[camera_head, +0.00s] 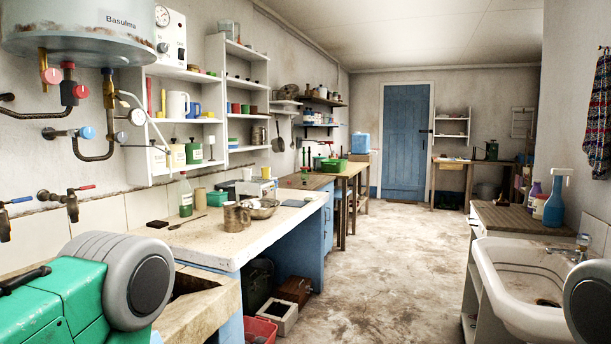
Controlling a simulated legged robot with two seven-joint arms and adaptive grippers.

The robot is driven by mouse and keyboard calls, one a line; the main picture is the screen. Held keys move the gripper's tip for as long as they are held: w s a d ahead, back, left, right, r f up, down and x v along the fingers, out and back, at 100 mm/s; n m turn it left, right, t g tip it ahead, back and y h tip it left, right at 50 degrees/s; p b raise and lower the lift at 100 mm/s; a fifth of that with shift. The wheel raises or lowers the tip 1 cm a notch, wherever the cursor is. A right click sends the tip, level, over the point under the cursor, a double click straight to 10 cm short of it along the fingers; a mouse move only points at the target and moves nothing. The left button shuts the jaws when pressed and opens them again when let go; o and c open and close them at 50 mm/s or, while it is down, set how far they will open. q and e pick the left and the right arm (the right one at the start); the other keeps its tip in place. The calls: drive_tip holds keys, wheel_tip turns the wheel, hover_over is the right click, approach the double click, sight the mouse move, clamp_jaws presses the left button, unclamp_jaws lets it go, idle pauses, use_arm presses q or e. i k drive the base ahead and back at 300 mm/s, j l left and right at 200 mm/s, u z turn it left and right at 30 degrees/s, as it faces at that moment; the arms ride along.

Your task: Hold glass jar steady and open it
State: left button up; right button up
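No plain glass jar can be made out for certain. Neither of my grippers is in view.
Metal mugs (236,217), a metal bowl (260,208) and a teal container (216,198) stand on the counter. A stone trough (200,305) is at the lower left. The middle floor is clear.

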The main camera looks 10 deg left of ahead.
sight(304, 173)
drive_tip(key=i+z, duration=0.1)
drive_tip(key=i, duration=0.4)
drive_tip(key=i+j+z, duration=0.1)
drive_tip(key=i, duration=0.4)
drive_tip(key=i+j+z, duration=0.1)
drive_tip(key=i, duration=0.4)
drive_tip(key=i+j+z, duration=0.1)
drive_tip(key=i, duration=4.35)
drive_tip(key=j+u, duration=0.05)
drive_tip(key=j, duration=0.2)
